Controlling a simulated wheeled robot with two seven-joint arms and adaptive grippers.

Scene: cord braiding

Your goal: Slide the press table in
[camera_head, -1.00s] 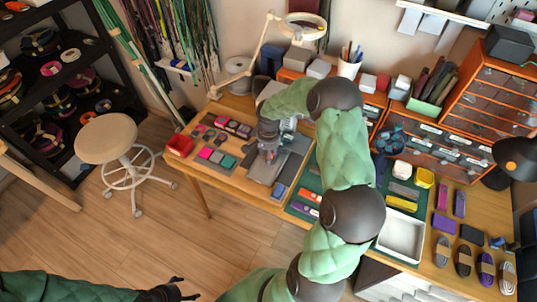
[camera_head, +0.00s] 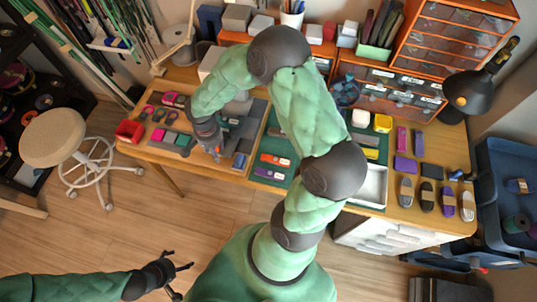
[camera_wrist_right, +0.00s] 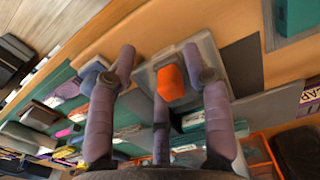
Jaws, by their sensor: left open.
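The press table appears as a grey plate with an orange block (camera_wrist_right: 171,83) on it in the right wrist view. In the head view the grey press area (camera_head: 240,126) lies on the left part of the workbench, partly hidden by my right arm. My right gripper (camera_head: 216,153) is low over it. In the wrist view its purple-grey fingers (camera_wrist_right: 168,88) are spread on both sides of the orange block, with visible gaps; I see no clear contact. My left gripper (camera_head: 180,274) is open and empty over the floor, in front of the bench.
A red bin (camera_head: 130,130) stands at the bench's left end. A white tray (camera_head: 372,187), cord bundles (camera_head: 426,196) and orange drawers (camera_head: 395,85) fill the right side. A stool (camera_head: 54,137) stands left of the bench.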

